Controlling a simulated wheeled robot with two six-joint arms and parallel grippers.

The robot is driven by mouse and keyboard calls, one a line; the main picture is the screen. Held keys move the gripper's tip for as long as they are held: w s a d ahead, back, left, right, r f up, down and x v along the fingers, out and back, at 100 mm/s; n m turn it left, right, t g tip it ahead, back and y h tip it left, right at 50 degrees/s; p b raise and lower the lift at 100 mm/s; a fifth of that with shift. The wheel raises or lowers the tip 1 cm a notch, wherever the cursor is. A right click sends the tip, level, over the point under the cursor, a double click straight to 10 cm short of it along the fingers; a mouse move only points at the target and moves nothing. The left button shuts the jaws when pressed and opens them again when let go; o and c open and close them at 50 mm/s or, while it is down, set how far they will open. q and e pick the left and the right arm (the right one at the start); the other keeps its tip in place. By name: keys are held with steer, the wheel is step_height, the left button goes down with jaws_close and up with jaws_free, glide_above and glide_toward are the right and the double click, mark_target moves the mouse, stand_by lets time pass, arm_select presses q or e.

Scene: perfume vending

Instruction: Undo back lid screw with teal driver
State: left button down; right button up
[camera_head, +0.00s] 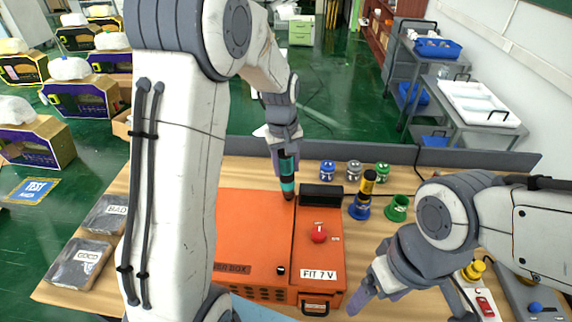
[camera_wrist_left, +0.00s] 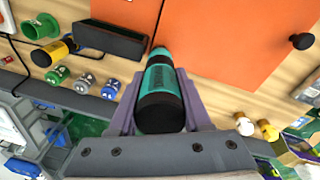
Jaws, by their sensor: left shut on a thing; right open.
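The teal driver (camera_head: 287,176) has a teal and black body. My left gripper (camera_head: 285,160) is shut on it and holds it roughly upright over the back edge of the orange box. The driver (camera_wrist_left: 161,92) also shows between the fingers in the left wrist view. The orange box (camera_head: 245,225) has a flat lid with a black knob-like screw (camera_head: 281,270) near its front. The back lid screw is not visible under the driver's tip; I cannot tell whether they touch. My right gripper (camera_head: 370,291) is open and empty, right of the box.
A black block (camera_head: 321,195) and a red knob (camera_head: 318,233) sit on the box's right part. A yellow-black driver stands in a blue holder (camera_head: 359,208), beside an empty green holder (camera_head: 397,208). Several small coloured spools stand behind. Grey GOOD and BAD trays (camera_head: 80,262) lie left.

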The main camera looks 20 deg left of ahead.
arm_select(q)
steer(key=shift+f+b, duration=0.45)
steer(key=shift+f, duration=0.3)
stand_by(3.4)
step_height(320, 180, up, 7)
steer(key=p, duration=0.6)
steer(key=shift+r, duration=0.15)
stand_by(0.4)
